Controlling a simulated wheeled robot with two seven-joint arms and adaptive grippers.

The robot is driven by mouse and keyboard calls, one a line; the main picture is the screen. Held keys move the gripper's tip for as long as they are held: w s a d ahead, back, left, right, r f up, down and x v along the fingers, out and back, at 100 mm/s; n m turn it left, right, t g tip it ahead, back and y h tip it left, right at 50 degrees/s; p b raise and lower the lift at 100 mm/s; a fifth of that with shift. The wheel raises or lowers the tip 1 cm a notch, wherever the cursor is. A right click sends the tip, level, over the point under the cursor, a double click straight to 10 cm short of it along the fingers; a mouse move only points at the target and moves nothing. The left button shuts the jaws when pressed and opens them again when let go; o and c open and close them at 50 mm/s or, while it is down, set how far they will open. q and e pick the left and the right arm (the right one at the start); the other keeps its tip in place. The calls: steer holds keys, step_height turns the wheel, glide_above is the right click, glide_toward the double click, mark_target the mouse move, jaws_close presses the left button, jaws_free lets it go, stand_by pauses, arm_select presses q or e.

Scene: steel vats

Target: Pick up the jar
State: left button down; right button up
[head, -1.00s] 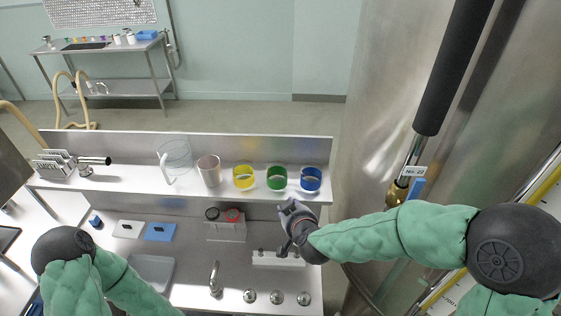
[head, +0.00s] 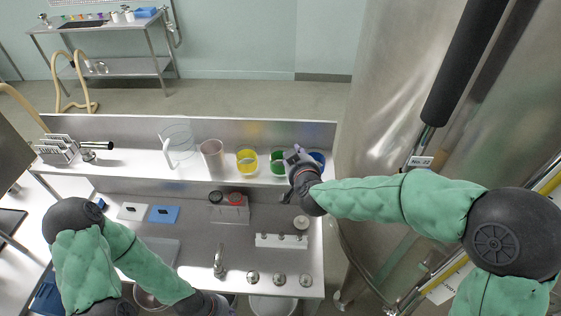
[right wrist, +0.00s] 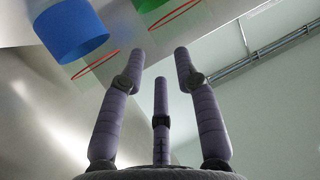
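Jars with coloured bands stand in a row on the raised shelf: a yellow one (head: 247,167), a green one (head: 277,170) and a blue one (head: 317,157). The pictures do not show which one is the task's jar. My right gripper (head: 294,157) is in front of the green and blue jars and partly covers the blue one. In the right wrist view, my right gripper's fingers (right wrist: 159,62) are spread with nothing between them. The blue band (right wrist: 70,32) and green band (right wrist: 150,4) show above them, with red rings nearby. My left gripper (head: 212,304) is low, mostly cut off by the bottom edge.
A clear pitcher (head: 177,138) and a pinkish cup (head: 212,158) stand left on the shelf (head: 130,160). Below are a tap (head: 219,262), a small rack (head: 280,241) and blue and white pads. A large steel vat (head: 390,80) is close on the right.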

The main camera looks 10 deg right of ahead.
mark_target(288, 147)
steer(key=x, duration=0.4)
steer(key=shift+w+a+f, duration=0.15)
steer(key=shift+w+f, duration=0.1)
steer(key=shift+f, duration=0.05)
jaws_close()
